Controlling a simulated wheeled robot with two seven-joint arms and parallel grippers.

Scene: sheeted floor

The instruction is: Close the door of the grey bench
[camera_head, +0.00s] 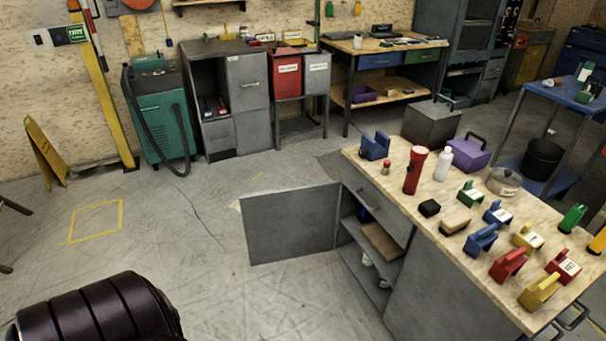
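The grey bench (432,284) stands at the right with a pale wooden top. Its grey door (290,224) is wide open and sticks out to the left from the bench's front, over the floor. Behind the opening, shelves inside the bench show a brown box or board (381,242) and small pale items below it. A closed grey drawer front (376,207) sits above the opening. Neither of my grippers is in view, and nothing touches the door.
A red flashlight (415,170), a white bottle (443,164) and several coloured clamp-like tools crowd the bench top. A dark rounded form (95,312) fills the lower left corner. The floor (190,240) left of the door is clear. A green machine (160,118) and cabinets line the back wall.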

